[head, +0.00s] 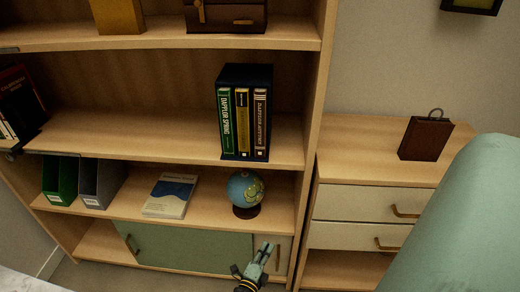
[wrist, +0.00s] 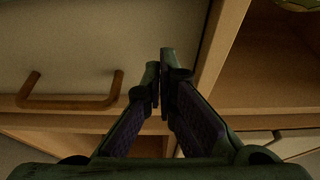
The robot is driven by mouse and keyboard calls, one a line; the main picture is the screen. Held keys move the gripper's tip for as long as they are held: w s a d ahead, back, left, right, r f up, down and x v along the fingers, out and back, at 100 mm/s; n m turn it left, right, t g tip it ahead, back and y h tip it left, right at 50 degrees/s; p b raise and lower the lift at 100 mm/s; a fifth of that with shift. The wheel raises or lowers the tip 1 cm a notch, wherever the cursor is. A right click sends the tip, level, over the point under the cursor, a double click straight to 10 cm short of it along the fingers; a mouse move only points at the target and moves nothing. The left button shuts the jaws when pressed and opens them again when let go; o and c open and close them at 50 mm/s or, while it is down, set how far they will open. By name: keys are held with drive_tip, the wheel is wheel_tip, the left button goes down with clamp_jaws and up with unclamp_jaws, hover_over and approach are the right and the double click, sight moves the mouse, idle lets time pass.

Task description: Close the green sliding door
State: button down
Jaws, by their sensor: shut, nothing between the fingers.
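The green sliding door (head: 195,247) stands upright in the bottom compartment of the bookcase in the head view. A small handle (head: 132,244) shows near its left edge. Left of it the compartment is open and its bare floor shows. A pale panel (head: 284,245) with its own brass handle (head: 278,258) fills the right end. My gripper (head: 266,246) is shut and empty, in front of the right end near the pale panel. In the wrist view the shut fingertips (wrist: 164,58) are beside the shelf edge, with the brass handle (wrist: 70,103) to their left. Contact cannot be told.
A globe (head: 245,190) stands on the shelf just above my gripper. A book (head: 170,195) and green and grey file holders (head: 97,182) share that shelf. A drawer unit (head: 365,204) stands at right. A pale green rounded object (head: 465,220) fills the lower right.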

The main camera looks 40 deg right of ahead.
drive_tip(key=shift+b+x, duration=0.3)
drive_tip(key=shift+x, duration=0.75)
drive_tip(key=shift+w+a+p, duration=0.7)
drive_tip(key=shift+w+a, duration=0.4)
drive_tip(key=shift+a, duration=0.05)
drive_tip(key=shift+w+a, duration=0.4)
drive_tip(key=shift+w, duration=0.05)
